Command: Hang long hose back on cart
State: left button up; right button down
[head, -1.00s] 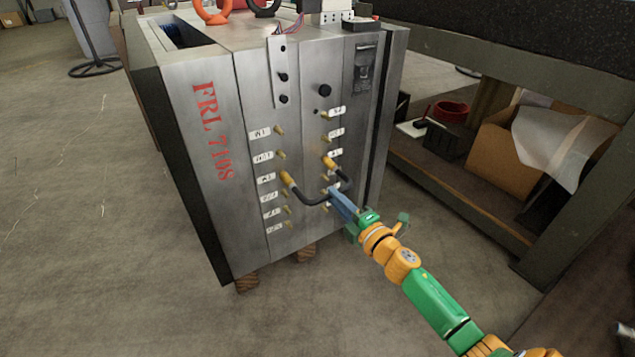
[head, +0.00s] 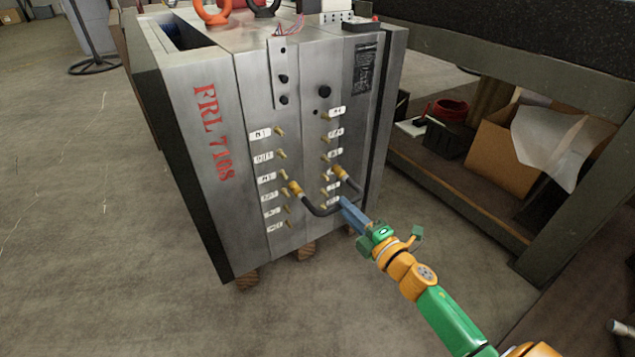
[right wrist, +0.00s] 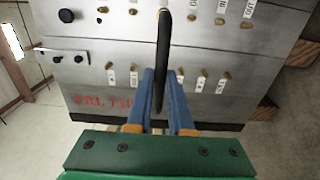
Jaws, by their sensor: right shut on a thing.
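The hose (head: 316,210) is a black U-shaped tube with yellow end fittings, in front of the steel mould base (head: 205,215) marked in red. My right gripper (head: 346,207) is shut on the hose near its bend. In the right wrist view the hose (right wrist: 164,55) runs between the two blue fingers of the gripper (right wrist: 163,85). The yellow ends point at the brass nipples on the panel; whether they still touch them I cannot tell. I cannot pick out a cart. My left gripper is not in view.
A dark bench (head: 440,190) stands close on the right. Its lower shelf holds a red coil (head: 449,110), a black bin (head: 443,138) and a cardboard box (head: 503,148).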

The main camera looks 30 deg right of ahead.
jog(key=s+p, duration=0.1)
jog(key=s, duration=0.5)
jog(key=shift+d, duration=0.2)
